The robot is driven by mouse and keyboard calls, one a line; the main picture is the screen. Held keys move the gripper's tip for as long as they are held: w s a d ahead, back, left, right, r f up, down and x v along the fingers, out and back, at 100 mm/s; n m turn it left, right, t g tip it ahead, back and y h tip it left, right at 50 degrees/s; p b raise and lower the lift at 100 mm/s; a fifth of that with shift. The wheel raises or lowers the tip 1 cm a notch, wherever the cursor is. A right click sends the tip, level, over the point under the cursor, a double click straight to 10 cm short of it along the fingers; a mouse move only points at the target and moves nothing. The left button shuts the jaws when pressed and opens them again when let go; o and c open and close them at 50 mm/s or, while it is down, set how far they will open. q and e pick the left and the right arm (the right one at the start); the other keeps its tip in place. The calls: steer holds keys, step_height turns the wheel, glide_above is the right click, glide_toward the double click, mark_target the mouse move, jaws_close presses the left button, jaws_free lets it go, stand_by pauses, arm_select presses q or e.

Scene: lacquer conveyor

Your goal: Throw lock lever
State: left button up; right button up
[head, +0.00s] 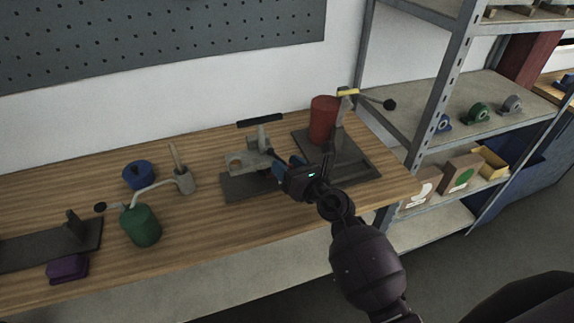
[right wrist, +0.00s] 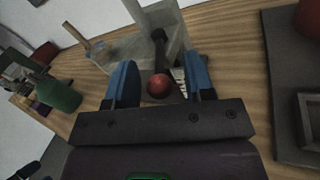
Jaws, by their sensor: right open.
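My right gripper (head: 281,165) is over the front right of a grey metal fixture (head: 246,160), which stands on a dark base plate (head: 237,188). In the right wrist view, the gripper (right wrist: 160,82) is open, with its blue fingers apart. A dark lever with a red ball knob (right wrist: 159,86) shows between the fingers, and no finger visibly touches the knob. The lever runs up from the knob to the pale fixture (right wrist: 140,48). In the head view the gripper hides this knob. My left gripper is not in view.
A red cylinder (head: 323,120) and a yellow-handled lever (head: 348,92) stand on a dark plate to the right. Metal shelving (head: 440,105) borders the bench's right end.

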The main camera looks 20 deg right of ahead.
steer(key=shift+w, duration=0.15)
jaws_close()
stand_by(0.4)
